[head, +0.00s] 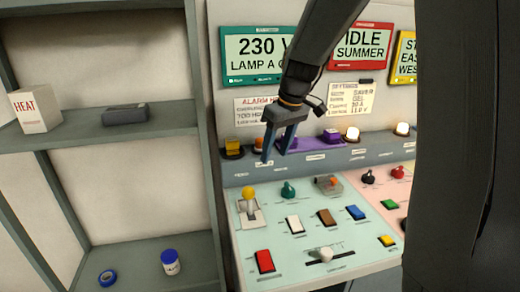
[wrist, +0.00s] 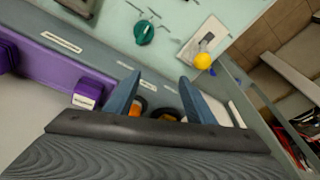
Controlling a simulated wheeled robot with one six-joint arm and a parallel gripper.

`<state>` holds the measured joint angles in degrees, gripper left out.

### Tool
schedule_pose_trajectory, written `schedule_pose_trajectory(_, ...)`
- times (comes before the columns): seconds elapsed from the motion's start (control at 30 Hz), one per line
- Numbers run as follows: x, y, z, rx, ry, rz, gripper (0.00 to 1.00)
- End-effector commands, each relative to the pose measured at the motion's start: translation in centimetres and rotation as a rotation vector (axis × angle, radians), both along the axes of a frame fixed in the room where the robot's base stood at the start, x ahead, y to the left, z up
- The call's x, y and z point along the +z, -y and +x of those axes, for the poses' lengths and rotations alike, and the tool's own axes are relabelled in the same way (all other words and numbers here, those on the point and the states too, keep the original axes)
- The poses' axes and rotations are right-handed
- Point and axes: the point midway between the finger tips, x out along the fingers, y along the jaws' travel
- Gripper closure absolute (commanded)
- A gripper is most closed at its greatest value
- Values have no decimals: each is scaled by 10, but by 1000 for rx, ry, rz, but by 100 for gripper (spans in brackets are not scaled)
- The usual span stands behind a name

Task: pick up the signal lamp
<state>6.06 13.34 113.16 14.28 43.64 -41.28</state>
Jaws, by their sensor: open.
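Several small lamps stand on the grey ledge behind the sloped console. I cannot tell for certain which one is the signal lamp. My gripper (head: 275,154) is open and empty, its fingers pointing down in front of the ledge near the orange lamp. In the wrist view my gripper (wrist: 159,77) shows the orange lamp (wrist: 135,109) and the amber lamp (wrist: 169,116) low between its fingers, both partly hidden by the gripper body.
A purple block (head: 332,136) and lit white lamps (head: 352,133) stand further right on the ledge. A yellow-knobbed lever (head: 249,194) and a green knob (head: 288,189) rise from the console. A shelf unit (head: 165,122) stands close on the left.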

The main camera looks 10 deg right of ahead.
Motion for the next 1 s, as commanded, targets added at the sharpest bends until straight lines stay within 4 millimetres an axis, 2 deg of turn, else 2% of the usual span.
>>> schedule_pose_trajectory(0.03, 8, 4, 26, 53, 25, 11, 50)
schedule_pose_trajectory(0.1, 23, 7, 52, 131, 58, 24, 50)
schedule_pose_trajectory(0.2, 40, 9, 79, 226, 98, 36, 50)
schedule_pose_trajectory(0.3, 52, 10, 95, 287, 129, 42, 50)
schedule_pose_trajectory(0.47, 54, 7, 105, 327, 145, 47, 50)
schedule_pose_trajectory(0.77, 26, -1, 113, 328, 142, 46, 50)
schedule_pose_trajectory(1.0, -3, -9, 124, 328, 143, 46, 50)
